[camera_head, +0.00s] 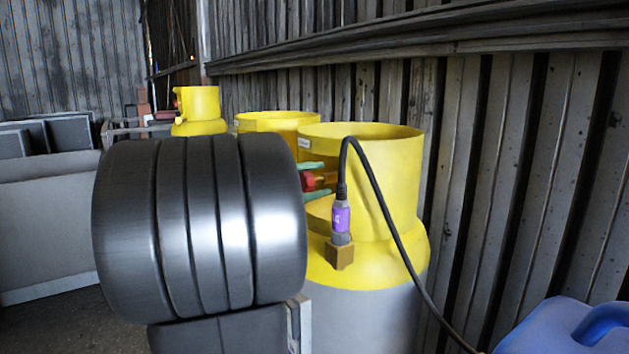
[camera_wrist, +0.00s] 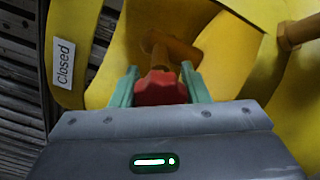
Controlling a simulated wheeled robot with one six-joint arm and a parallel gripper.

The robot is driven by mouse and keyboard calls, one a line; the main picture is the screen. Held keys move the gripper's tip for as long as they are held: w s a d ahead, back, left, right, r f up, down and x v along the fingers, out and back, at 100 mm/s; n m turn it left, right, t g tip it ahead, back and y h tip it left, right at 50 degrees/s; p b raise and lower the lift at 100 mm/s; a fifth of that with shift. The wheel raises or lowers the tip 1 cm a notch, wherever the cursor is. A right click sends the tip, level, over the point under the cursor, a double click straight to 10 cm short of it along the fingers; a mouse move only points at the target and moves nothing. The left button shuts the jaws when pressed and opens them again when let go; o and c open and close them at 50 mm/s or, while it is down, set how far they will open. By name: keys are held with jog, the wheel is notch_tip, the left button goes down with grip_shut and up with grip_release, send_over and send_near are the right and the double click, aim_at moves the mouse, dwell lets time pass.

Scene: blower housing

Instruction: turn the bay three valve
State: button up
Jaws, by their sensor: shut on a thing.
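The valve has a red knob (camera_head: 308,182) on a brass-coloured body, set at the neck of the nearest yellow-topped cylinder (camera_head: 365,268). In the wrist view the red knob (camera_wrist: 160,90) sits between the two green fingers, with the brass body (camera_wrist: 168,46) beyond it. My gripper (camera_head: 319,180) is shut on this knob; its fingers (camera_wrist: 159,72) lie on either side. A white label reading "Closed" (camera_wrist: 64,64) is on the yellow collar to the left. No bay number is readable. My arm hides part of the cylinder's left side.
A purple connector (camera_head: 341,217) with a black cable (camera_head: 385,210) stands on the same cylinder, close right of my gripper. More yellow-topped cylinders (camera_head: 200,103) stand behind. A corrugated wall (camera_head: 500,170) runs along the right. A blue container (camera_head: 560,325) is at lower right.

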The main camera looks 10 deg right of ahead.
jog(key=o, duration=1)
jog(key=shift+c, duration=0.2)
jog(key=b+v, duration=0.1)
jog(key=v, duration=1.2)
jog(key=shift+a+b, duration=0.4)
jog(key=p+x, duration=0.1)
jog(key=x, duration=1.2)
jog(key=shift+d+p, duration=0.4)
jog(key=shift+d, duration=0.05)
jog(key=shift+a, duration=0.1)
